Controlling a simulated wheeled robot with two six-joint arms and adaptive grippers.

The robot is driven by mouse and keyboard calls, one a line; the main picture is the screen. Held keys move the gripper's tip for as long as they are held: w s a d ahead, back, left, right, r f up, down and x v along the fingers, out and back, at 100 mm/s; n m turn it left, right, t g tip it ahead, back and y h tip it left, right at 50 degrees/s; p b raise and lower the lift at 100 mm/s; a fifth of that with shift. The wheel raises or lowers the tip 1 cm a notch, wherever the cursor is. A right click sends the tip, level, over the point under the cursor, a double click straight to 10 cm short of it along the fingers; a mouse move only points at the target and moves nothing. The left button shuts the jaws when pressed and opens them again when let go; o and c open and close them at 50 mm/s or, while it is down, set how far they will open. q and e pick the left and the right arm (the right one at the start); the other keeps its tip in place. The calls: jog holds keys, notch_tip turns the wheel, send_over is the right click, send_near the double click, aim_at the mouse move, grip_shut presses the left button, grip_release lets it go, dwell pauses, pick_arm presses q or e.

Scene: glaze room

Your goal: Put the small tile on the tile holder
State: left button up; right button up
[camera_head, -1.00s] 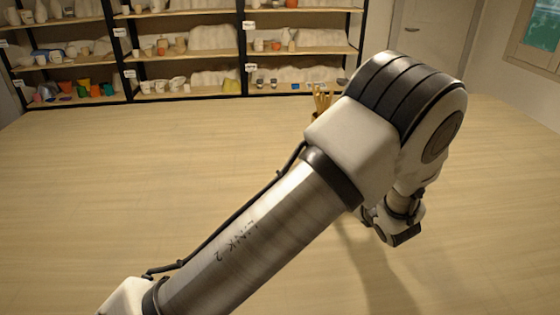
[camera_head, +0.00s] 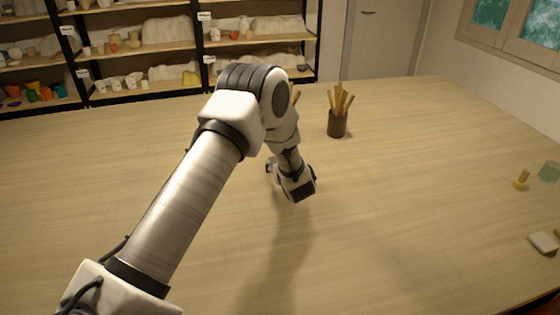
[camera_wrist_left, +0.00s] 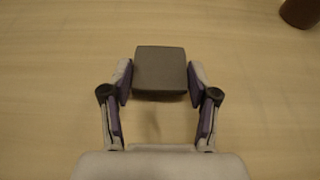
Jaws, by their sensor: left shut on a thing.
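The small tile (camera_wrist_left: 160,70) is a dark grey, square block in the left wrist view. My left gripper (camera_wrist_left: 160,83) is shut on it, with one finger against each side edge. Bare table shows around the tile, and I cannot tell its height above the wood. In the head view my left arm crosses from lower left to the middle, and its wrist hides the tile. I cannot make out a tile holder in either view. My right gripper is not in view.
A brown cup of wooden tools (camera_head: 337,122) stands behind the wrist. At the right lie a pale block (camera_head: 543,242), a small yellow object (camera_head: 521,181) and a green piece (camera_head: 549,171). The table between is clear. Shelves of pottery (camera_head: 140,45) stand behind.

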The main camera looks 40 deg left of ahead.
pick_arm(q)
jog(key=shift+w+a+f, duration=0.1)
jog(key=shift+f, duration=0.2)
jog(key=shift+f+b, duration=0.1)
jog(key=shift+b, duration=0.2)
jog(key=o, duration=1.2)
